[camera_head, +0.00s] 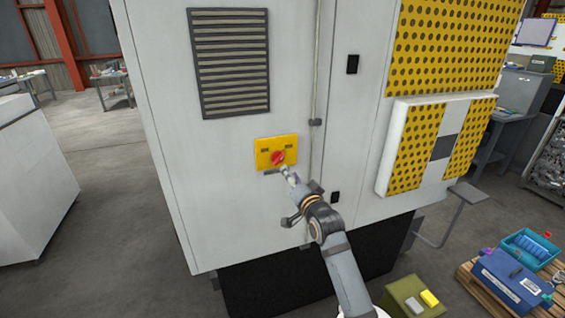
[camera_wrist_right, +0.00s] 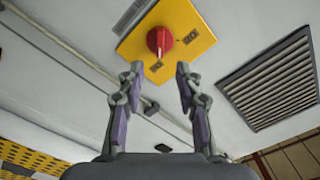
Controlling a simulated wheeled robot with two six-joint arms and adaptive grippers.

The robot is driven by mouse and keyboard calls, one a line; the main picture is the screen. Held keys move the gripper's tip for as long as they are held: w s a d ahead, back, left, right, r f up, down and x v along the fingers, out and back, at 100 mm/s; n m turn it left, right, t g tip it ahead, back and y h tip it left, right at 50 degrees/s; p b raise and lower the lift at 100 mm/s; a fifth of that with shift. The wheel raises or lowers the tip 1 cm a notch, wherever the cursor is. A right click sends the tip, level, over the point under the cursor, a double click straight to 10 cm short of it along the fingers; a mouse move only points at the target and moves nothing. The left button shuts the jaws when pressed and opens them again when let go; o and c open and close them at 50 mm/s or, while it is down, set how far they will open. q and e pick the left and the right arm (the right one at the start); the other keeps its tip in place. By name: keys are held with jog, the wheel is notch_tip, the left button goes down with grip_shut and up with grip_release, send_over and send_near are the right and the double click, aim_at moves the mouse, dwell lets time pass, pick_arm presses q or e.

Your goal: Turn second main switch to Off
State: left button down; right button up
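The main switch is a red rotary knob (camera_head: 277,158) on a yellow plate (camera_head: 262,153), fixed to the grey cabinet door. In the right wrist view the red knob (camera_wrist_right: 160,41) sits on the yellow plate (camera_wrist_right: 192,23), just beyond my fingertips. The knob's raised grip runs roughly up and down in that view. My right gripper (camera_head: 284,172) is at the plate's lower edge. In the wrist view its two fingers (camera_wrist_right: 158,76) are apart with nothing between them, lined up with the knob. The plate's lettering is too small to read. My left gripper is out of view.
A slatted vent (camera_head: 230,62) is above the switch on the cabinet (camera_head: 180,150). A vertical conduit (camera_head: 315,90) runs just right of the plate. A perforated yellow panel (camera_head: 450,45) is further right. A green box (camera_head: 412,297) and a pallet with bins (camera_head: 505,285) stand low right.

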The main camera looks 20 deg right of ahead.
aim_at(280, 160)
jog(key=w+p, duration=0.1)
jog(key=w, duration=0.7)
jog(key=shift+a+p, duration=0.15)
jog(key=shift+p, duration=0.25)
grip_shut()
